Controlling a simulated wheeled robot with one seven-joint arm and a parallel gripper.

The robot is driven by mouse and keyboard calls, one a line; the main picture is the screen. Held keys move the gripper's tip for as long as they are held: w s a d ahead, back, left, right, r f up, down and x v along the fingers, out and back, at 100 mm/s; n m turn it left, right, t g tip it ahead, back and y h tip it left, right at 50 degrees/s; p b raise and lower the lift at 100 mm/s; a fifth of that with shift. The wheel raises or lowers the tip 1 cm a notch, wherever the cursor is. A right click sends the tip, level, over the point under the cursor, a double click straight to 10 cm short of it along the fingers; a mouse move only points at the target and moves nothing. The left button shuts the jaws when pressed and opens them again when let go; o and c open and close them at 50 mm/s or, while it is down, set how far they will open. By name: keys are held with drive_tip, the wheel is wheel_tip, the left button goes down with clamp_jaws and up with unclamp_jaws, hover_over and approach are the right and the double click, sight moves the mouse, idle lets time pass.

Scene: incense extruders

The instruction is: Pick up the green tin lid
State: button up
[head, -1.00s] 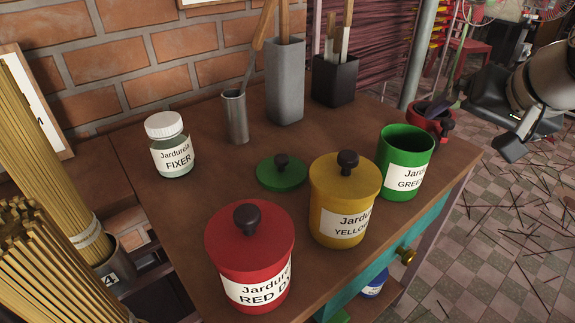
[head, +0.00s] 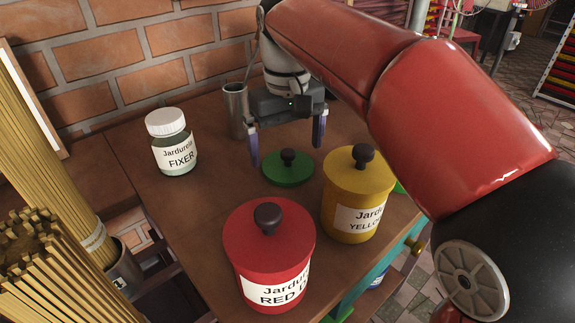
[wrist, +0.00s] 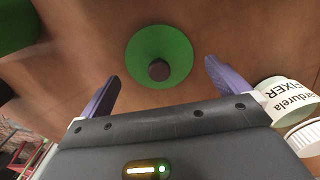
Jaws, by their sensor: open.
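The green tin lid (head: 279,174) lies flat on the brown table, with a dark round knob on top. It also shows in the wrist view (wrist: 175,47), ahead of the fingers and roughly centred between them. My gripper (head: 286,150) is open and empty, its two purple-grey fingers pointing down above and just behind the lid, apart from it. In the wrist view the fingers (wrist: 162,78) are spread wide on either side. The green tin (head: 399,188) is almost wholly hidden behind the yellow tin and my arm.
A yellow tin (head: 343,190) stands close to the lid's right, and a red tin (head: 262,245) in front. A white-capped fixer jar (head: 174,150) stands to the left. A metal cup (head: 236,108) is behind. The table (head: 190,215) is bare left of the lid.

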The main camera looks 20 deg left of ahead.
wheel_tip(320, 180, down, 3)
drive_tip(key=shift+r, duration=0.15)
drive_tip(key=c, duration=0.8)
